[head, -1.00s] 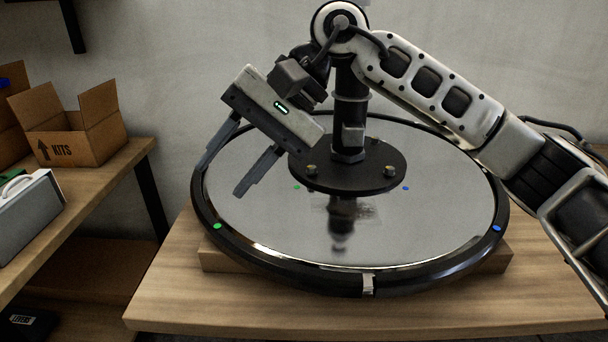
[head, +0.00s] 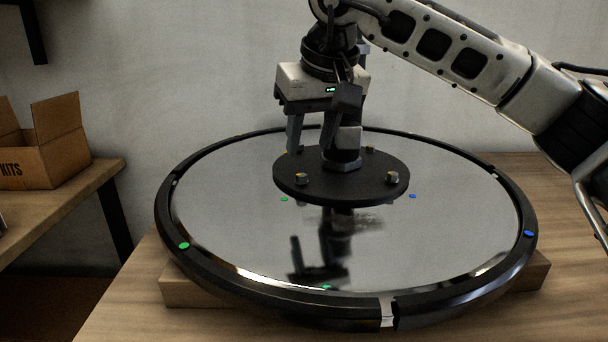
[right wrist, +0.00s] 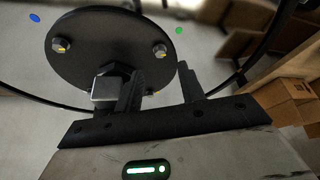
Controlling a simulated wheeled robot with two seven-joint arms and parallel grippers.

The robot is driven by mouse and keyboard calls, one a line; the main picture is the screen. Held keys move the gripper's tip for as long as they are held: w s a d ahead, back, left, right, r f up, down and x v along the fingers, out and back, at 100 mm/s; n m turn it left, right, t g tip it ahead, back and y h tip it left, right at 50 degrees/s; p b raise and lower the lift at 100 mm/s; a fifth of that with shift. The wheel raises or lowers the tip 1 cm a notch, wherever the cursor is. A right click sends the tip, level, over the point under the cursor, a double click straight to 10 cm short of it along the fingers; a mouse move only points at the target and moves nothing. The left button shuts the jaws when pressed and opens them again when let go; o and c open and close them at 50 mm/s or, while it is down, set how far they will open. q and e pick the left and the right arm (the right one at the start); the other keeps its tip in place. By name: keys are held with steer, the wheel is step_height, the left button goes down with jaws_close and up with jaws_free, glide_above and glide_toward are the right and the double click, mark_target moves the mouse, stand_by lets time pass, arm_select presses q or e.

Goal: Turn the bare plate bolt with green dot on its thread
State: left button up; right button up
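A black round bolt plate (head: 340,184) sits around the column on the mirror-like chair base (head: 450,225). The front-left plate bolt (head: 302,179) stands beside a green dot (head: 284,199); in the right wrist view this bolt (right wrist: 160,49) is near the green dot (right wrist: 179,30). The front-right bolt (head: 392,178) is beside a blue dot (head: 412,196). I cannot make out a dot on any thread. My right gripper (head: 308,151) points down at the plate's back-left side, left of the column, open. In the right wrist view its fingers (right wrist: 162,82) are apart, near a partly hidden bolt. My left gripper is out of view.
The base has a raised black rim (head: 240,295) with a green and a blue mark, and rests on a wooden block on the table (head: 130,310). The column's grey block (right wrist: 107,88) is close to one finger. A cardboard box (head: 55,150) is at left.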

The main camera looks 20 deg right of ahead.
mark_target(301, 178)
steer(key=b+x, duration=0.1)
steer(key=x, duration=0.5)
jaws_close()
